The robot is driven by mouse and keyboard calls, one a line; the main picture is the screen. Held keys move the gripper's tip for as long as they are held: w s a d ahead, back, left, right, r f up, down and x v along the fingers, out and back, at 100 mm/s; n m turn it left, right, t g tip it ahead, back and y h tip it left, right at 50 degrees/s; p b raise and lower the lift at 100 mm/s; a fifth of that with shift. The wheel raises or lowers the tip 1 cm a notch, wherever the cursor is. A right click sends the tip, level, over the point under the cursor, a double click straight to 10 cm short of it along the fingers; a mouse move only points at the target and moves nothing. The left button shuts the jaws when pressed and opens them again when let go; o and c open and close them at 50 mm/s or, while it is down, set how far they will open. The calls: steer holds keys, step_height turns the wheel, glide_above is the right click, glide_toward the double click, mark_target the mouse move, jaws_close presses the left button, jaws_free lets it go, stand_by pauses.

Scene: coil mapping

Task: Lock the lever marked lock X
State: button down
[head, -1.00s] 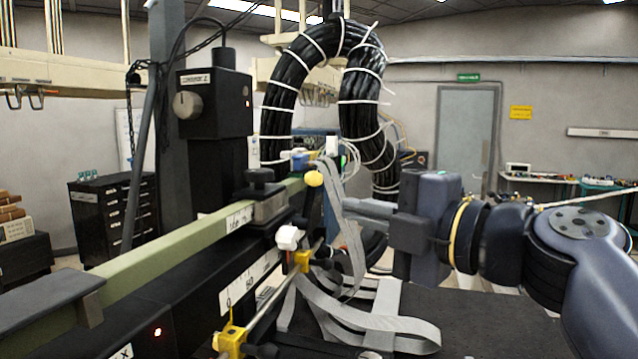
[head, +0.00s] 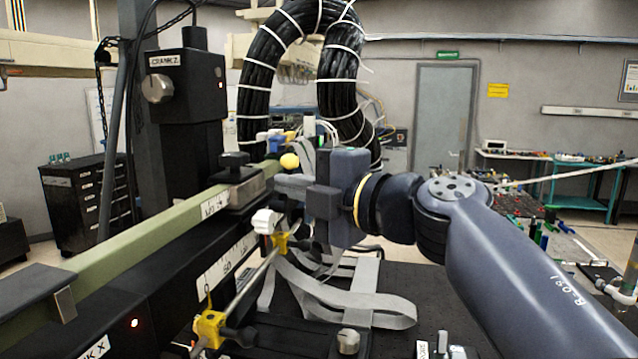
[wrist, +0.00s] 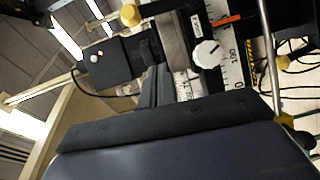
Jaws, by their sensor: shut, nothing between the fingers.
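A yellow ball knob (head: 289,161) stands by the carriage on the green rail; it may be a lever's end, but no readable lock X marking shows on it. A yellow ball also shows at the top of the wrist view (wrist: 130,15). A partly cut-off label ending in "K X" (head: 95,347) is at the lower left of the head view; its lever is not visible. My gripper (head: 290,184) is shut and empty, just below the yellow ball in the picture. I cannot tell whether they touch. The fingertips are not clear in the wrist view.
The green rail (head: 130,232) and a scale strip (head: 228,262) run along the left. Grey ribbon cables (head: 345,303) loop below my arm. A thick black cable bundle (head: 337,85) arches behind.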

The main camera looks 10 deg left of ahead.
steer(key=x, duration=0.3)
steer(key=shift+w, duration=0.35)
steer(key=w, duration=0.1)
steer(key=w+d, duration=0.1)
steer(key=w, duration=0.1)
steer(key=shift+w+d+f+p, duration=0.1)
steer(key=shift+f+p, duration=0.05)
steer(key=shift+p, duration=0.2)
